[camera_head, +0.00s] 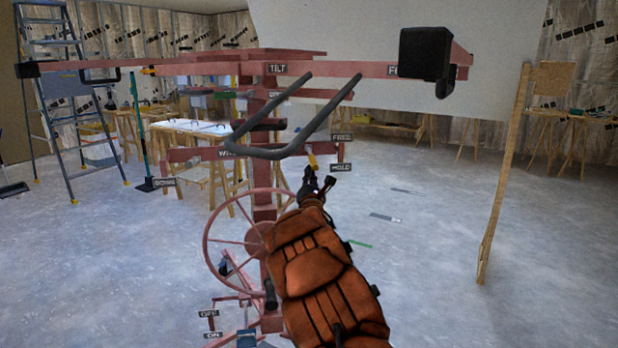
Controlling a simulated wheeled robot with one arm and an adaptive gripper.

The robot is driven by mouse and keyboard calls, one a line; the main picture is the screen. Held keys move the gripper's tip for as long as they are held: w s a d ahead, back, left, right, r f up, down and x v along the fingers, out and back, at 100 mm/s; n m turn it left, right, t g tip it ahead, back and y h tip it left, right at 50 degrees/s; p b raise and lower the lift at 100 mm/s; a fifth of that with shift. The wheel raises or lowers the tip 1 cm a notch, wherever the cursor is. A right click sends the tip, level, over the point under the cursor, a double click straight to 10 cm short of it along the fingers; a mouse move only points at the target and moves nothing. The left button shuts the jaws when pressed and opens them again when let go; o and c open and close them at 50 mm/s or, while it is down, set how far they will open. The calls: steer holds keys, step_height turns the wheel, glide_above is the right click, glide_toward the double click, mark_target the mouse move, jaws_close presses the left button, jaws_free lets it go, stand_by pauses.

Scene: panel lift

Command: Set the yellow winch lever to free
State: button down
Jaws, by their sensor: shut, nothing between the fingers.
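The yellow winch lever (312,161) shows as a short yellow tip on the pink panel lift (262,190), just below the grey bent bar. Its tip is left of the HOLD label (340,167) and below the level of the FREE label (342,138). My gripper (313,178) is dark, at the end of my orange-covered arm, shut and empty. It is just below the lever tip in the picture; I cannot tell whether they touch. The rest of the lever is hard to make out.
A grey bent handle bar (270,153) crosses in front of the lift's mast above the lever. A large spoked wheel (215,240) is below left. A stepladder (75,110) stands far left.

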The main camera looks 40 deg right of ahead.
mark_target(311, 163)
steer(key=shift+s+a+r+g+y+p, duration=0.1)
steer(key=shift+s+r+g+y+p, duration=0.15)
steer(key=shift+r+g+y+p, duration=0.5)
steer(key=shift+s+a+r+g+y+p, duration=0.15)
steer(key=shift+s+r+g, duration=0.1)
steer(key=shift+r, duration=0.85)
steer(key=shift+r+n+g+y+p, duration=0.3)
steer(key=shift+r+g+y+p, duration=0.3)
steer(key=shift+r+g, duration=0.25)
steer(key=r, duration=0.3)
steer(key=shift+w, duration=0.2)
